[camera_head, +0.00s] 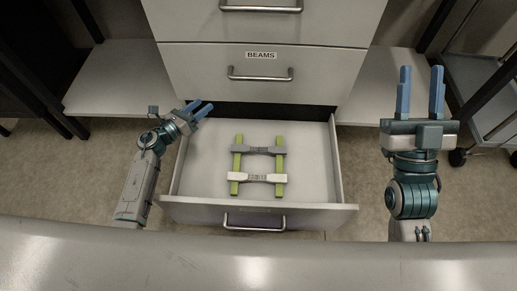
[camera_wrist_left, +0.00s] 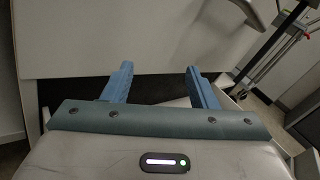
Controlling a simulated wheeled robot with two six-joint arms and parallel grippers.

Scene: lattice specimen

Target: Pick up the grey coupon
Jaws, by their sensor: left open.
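The grey coupon (camera_head: 258,150) lies across two green rails (camera_head: 238,160) in an open drawer (camera_head: 195,170). It is a bar with wider ends and a narrower middle. My left gripper (camera_head: 202,108) is open and empty, above and to the left of the coupon in the head view, near the drawer's back left corner. Its spread fingers also show in the left wrist view (camera_wrist_left: 161,78), where the coupon is not seen. My right gripper (camera_head: 421,78) is open and empty, well to the right of the drawer.
A white coupon (camera_head: 257,178) lies across the same rails, nearer the drawer front. A closed drawer labelled BEAMS (camera_head: 262,75) is behind the open one. A pale counter edge (camera_head: 260,250) crosses the foreground. A dark-framed cart (camera_head: 480,85) stands at right.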

